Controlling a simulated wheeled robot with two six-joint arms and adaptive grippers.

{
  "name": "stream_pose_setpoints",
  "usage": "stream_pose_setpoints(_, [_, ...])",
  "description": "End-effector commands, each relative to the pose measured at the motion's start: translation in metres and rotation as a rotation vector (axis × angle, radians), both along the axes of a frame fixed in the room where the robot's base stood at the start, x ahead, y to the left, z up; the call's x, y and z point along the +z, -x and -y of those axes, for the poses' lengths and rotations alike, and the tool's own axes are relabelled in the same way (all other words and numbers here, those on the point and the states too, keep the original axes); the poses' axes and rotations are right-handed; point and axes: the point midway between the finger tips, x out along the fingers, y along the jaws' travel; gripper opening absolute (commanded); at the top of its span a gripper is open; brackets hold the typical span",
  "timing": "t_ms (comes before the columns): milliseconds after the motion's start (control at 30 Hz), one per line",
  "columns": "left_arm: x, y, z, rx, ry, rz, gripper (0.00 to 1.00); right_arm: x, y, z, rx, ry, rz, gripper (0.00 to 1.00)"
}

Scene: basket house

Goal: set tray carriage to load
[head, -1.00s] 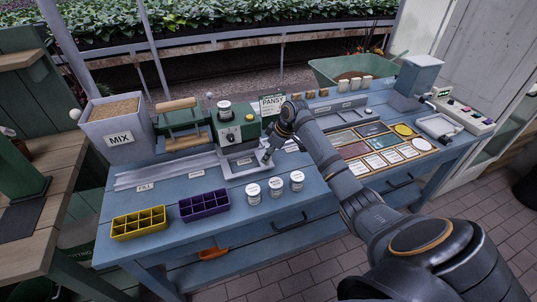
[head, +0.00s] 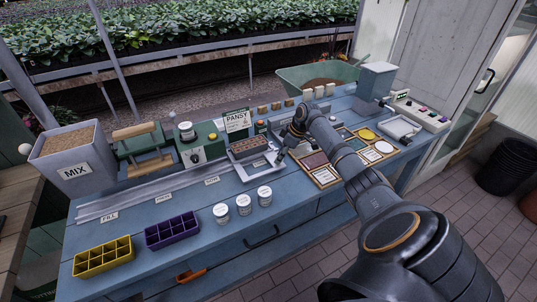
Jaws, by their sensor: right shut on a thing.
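The grey metal tray carriage (head: 262,170) sits at the right end of a long rail (head: 140,205) with several small labels, FILL at its left end. A dark tray with brown cells (head: 250,147) shows at the carriage's back edge; I cannot tell if it rests on the carriage. My right gripper (head: 281,157) is at the carriage's right side, shut on a part there, which the fingers mostly hide. The label reading LOAD cannot be made out. My left gripper is not in view.
A yellow cell tray (head: 104,257), a purple cell tray (head: 172,231) and three white jars (head: 243,204) stand at the bench front. A MIX hopper (head: 68,150) and green machines stand behind the rail. Coloured cards (head: 322,176) lie right of the gripper.

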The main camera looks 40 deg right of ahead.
Motion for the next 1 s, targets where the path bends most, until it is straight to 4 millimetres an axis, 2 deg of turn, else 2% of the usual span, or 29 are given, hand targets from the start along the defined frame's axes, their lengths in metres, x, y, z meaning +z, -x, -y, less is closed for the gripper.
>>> stream_pose_setpoints(200, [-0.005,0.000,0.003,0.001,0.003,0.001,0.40,-0.001,0.004,0.018,-0.002,-0.001,0.000,0.00])
stream_pose_setpoints(667, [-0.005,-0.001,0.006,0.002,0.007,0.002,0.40,0.000,0.005,0.023,-0.001,0.003,0.001,0.00])
stream_pose_setpoints(700, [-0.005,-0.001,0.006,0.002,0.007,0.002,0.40,0.000,0.005,0.023,-0.001,0.003,0.000,0.36])
stream_pose_setpoints(833, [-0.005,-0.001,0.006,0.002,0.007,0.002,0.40,0.000,0.005,0.023,-0.001,0.002,0.000,0.53])
stream_pose_setpoints(1000, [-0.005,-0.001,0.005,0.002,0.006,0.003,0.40,0.000,0.005,0.022,0.000,0.000,0.000,0.53])
